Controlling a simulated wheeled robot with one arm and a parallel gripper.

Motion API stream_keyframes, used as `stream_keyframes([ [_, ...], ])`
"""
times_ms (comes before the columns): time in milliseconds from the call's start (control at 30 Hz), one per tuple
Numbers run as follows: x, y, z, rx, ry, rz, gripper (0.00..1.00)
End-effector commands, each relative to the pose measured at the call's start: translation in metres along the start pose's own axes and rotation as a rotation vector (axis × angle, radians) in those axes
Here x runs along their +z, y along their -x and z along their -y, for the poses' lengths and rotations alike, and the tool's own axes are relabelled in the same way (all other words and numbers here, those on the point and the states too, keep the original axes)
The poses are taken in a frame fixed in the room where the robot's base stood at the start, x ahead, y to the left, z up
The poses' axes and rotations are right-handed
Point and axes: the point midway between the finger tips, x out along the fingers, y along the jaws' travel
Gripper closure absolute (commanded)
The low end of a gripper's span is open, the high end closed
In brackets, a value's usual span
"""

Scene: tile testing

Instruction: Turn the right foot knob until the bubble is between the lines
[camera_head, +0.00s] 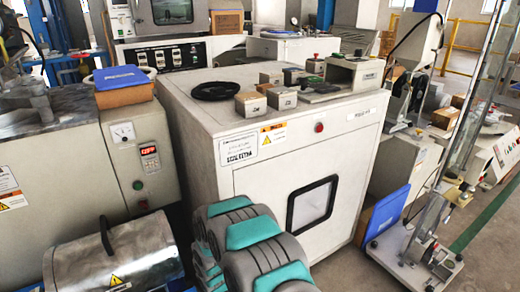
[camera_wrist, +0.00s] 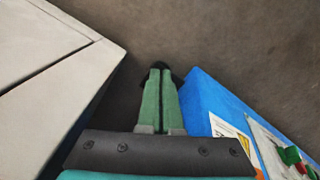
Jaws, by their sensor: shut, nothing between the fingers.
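A tall clear-columned stand (camera_head: 468,130) rises at the right of the head view from a pale base plate (camera_head: 395,262) near the floor. Small dark fittings show at the base's edges, but I cannot tell which is the right foot knob. No bubble or lines can be made out. My gripper (camera_wrist: 160,72) shows in the wrist view, its two green fingers side by side, shut and empty, pointing at the dark floor. It lies between a white cabinet side and a blue panel, touching neither visibly. The head view shows my arm but not my fingertips.
The white cabinet (camera_head: 252,190) stands at centre; its side also shows in the wrist view (camera_wrist: 50,75). The blue panel (camera_head: 386,212) leans between it and the stand, also in the wrist view (camera_wrist: 207,110). Open floor (camera_head: 490,255) lies right of the stand.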

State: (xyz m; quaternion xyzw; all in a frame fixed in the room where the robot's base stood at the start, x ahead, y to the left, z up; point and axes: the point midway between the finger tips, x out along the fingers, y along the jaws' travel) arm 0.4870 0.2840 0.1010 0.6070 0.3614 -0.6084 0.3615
Motion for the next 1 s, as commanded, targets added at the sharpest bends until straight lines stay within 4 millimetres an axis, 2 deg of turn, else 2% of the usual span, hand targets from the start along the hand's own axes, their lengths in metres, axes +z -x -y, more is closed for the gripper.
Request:
stream_keyframes([
  [200,-0.003,0.001,-0.003,0.003,0.001,-0.007,1.00],
  [567,0.006,0.002,-0.004,0.002,0.000,-0.003,1.00],
  [767,0.006,0.018,-0.004,0.002,0.000,-0.005,1.00],
  [1000,0.005,0.045,-0.004,0.003,0.000,-0.005,1.00],
])
